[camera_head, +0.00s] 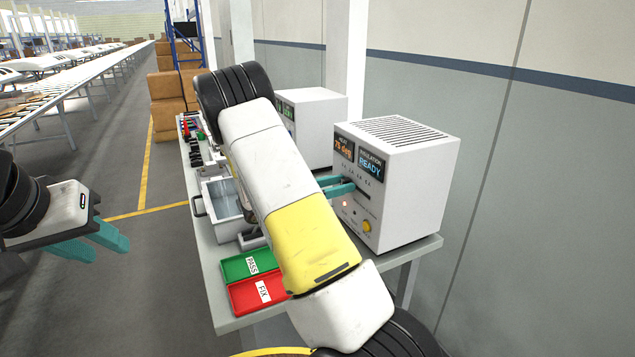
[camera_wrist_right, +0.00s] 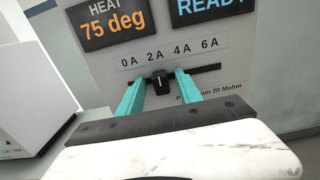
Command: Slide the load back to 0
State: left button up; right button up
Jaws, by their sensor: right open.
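The load slider is a black knob (camera_wrist_right: 160,84) with a white mark, in a dark horizontal slot under the labels 0A, 2A, 4A and 6A. In the right wrist view it stands below 2A. My right gripper (camera_wrist_right: 159,77) is open, with one teal finger on each side of the knob; I cannot tell whether either touches it. In the head view the right gripper (camera_head: 341,187) is at the front of the white tester box (camera_head: 412,190), and my arm partly hides the table. My left gripper (camera_head: 109,251) is open and empty, off to the left above the floor.
The tester's displays read 75 deg (camera_wrist_right: 112,24) and READY (camera_wrist_right: 213,7). A yellow knob (camera_head: 367,227) sits low on its front. A green PASS tray (camera_head: 235,268), a red FIX tray (camera_head: 243,299) and a metal bin (camera_head: 222,196) stand on the table. Another white box (camera_head: 325,118) is behind.

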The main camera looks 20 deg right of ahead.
jog(key=shift+c, duration=0.4)
grip_shut()
dwell(1.1)
